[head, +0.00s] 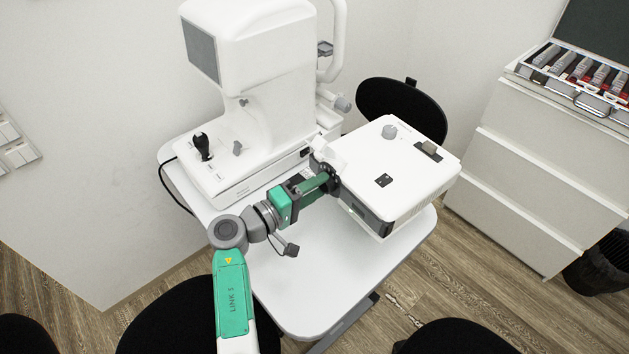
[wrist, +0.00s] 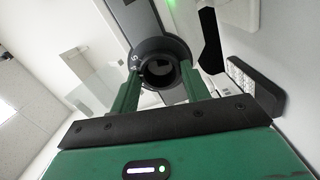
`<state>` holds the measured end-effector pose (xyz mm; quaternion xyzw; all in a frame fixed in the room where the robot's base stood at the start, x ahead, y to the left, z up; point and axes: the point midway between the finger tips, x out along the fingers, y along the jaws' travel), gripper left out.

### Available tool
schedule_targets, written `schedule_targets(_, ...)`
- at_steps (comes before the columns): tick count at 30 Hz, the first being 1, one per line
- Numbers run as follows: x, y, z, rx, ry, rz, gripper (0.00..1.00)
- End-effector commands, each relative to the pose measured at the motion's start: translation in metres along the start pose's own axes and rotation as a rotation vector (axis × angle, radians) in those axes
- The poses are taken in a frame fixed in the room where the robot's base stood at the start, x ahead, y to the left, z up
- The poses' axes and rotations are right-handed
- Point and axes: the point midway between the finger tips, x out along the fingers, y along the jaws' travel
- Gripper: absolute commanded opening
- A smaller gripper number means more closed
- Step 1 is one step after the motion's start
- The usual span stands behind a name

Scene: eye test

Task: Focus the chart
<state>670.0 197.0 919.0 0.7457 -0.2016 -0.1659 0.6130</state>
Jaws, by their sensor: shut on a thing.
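A white box-shaped projector (head: 405,185) stands on the right part of the white table. A dark ring-shaped lens barrel (head: 332,178) sticks out from its left side, partly hidden by my gripper (head: 318,184). In the wrist view the barrel (wrist: 160,47) shows a dark round opening and small white marks on its rim. My gripper (wrist: 160,80) has one green finger on each side of the barrel and is shut on it. No projected chart is in view, so its sharpness cannot be seen.
A tall white eye-test instrument (head: 255,80) with a black joystick (head: 203,146) stands behind and left of my gripper. The table's front (head: 315,285) is bare. Black chairs (head: 402,105) stand around it. A white drawer cabinet (head: 545,165) at right bears an open lens case (head: 580,75).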

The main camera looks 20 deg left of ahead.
Motion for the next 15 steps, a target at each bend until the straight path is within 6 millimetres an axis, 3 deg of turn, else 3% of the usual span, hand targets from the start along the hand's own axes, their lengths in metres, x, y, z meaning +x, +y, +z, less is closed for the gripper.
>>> schedule_targets(15,0.0003,0.0045,-0.0008,-0.476,0.000,0.001,0.23)
